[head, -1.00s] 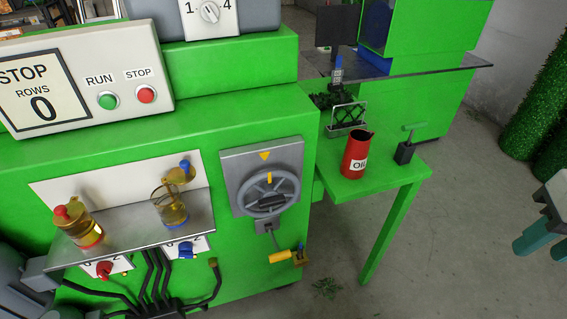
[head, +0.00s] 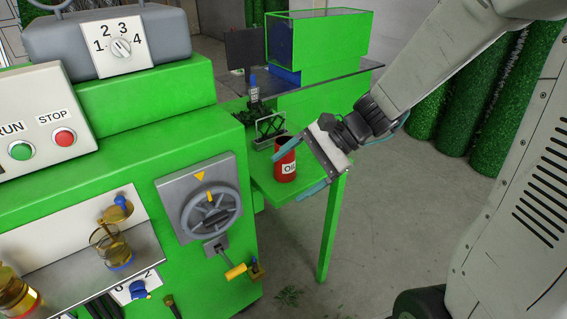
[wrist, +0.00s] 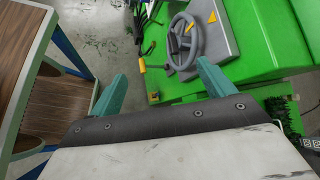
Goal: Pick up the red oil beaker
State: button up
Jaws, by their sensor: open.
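The red oil beaker (head: 284,163), a cylinder with a white OIL label, stands upright on the small green side table (head: 298,213). My gripper (head: 285,175) is open at the right of the beaker in the head view, its teal fingers reaching left, one near the beaker's top and one near its base.
The green machine with its grey handwheel (head: 211,213) and yellow-handled crank (head: 236,271) stands left of the table. A wooden-topped table (wrist: 25,60) shows in the wrist view.

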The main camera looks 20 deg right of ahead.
jog(key=w+d+f+m+t+y, duration=0.1)
jog(key=w+d+f+m+t, duration=0.2)
jog(key=w+f+m, duration=0.3)
jog(key=m+t+h, duration=0.2)
jog(key=m+t, duration=0.3)
jog(key=m, duration=0.4)
send_near(284, 160)
jog(key=w+f, duration=0.2)
jog(key=f, duration=0.1)
jog(key=w+f, duration=0.1)
jog(key=shift+w+a+f, duration=0.15)
jog(key=shift+a+f, duration=0.1)
jog(key=shift+f, duration=0.15)
jog(key=shift+w+d+m+t, duration=0.15)
jog(key=shift+w+m+t, duration=0.15)
jog(key=shift+w+t, duration=0.1)
jog(key=shift+h, duration=0.3)
jog(key=x, duration=0.5)
jog(key=r+x, duration=0.1)
jog(key=x, duration=0.1)
jog(key=shift+w+a, duration=0.2)
jog(key=shift+a, duration=0.25)
jog(key=c, duration=1.2)
